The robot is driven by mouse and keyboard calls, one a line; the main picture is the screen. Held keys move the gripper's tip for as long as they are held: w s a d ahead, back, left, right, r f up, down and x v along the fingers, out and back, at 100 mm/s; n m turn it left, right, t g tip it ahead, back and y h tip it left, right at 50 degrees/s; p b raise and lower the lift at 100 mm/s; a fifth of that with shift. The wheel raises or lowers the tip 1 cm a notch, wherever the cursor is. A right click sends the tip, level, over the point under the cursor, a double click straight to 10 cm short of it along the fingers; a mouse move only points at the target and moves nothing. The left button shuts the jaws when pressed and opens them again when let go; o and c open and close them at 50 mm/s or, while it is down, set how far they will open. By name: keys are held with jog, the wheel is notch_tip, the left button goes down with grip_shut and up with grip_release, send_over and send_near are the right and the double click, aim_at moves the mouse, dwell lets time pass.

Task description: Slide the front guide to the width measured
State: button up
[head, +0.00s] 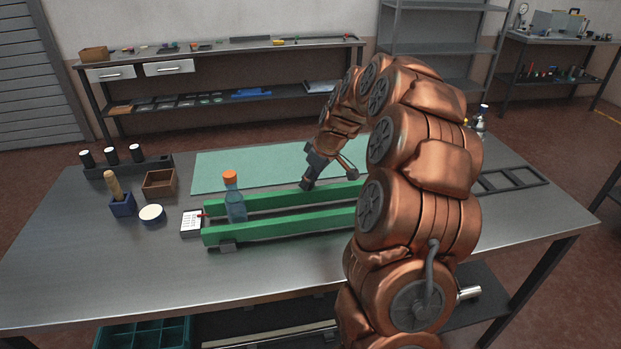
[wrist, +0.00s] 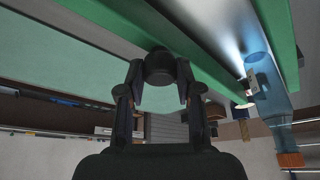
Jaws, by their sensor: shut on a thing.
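Two long green guides lie parallel on the table, the nearer guide (head: 280,226) and the farther guide (head: 270,198). A clear blue bottle (head: 236,204) with an orange cap stands upright between them near the left end. My gripper (head: 306,186) is low, at the back edge of the farther guide. In the wrist view my gripper (wrist: 158,82) is shut on a dark round knob (wrist: 158,64), beside one green guide (wrist: 190,45). The other guide (wrist: 281,45) and the bottle (wrist: 272,100) show at the right. My arm hides the guides' right ends.
A flat green mat (head: 240,165) lies behind the guides. A white notepad (head: 190,223), a white round tub (head: 152,214), a blue holder (head: 122,205), a brown box (head: 160,183) and a rack of dark cylinders (head: 125,165) stand left. The table's front left is clear.

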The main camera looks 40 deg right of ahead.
aim_at(313, 186)
grip_shut()
jog(key=shift+s, duration=0.1)
jog(key=shift+s+a+f+b, duration=0.15)
jog(key=shift+s+a+b, duration=0.25)
jog(key=shift+s+b, duration=0.5)
jog(key=shift+s+a+b, duration=0.2)
jog(key=shift+s+b, duration=0.25)
jog(key=o, duration=0.7)
grip_release()
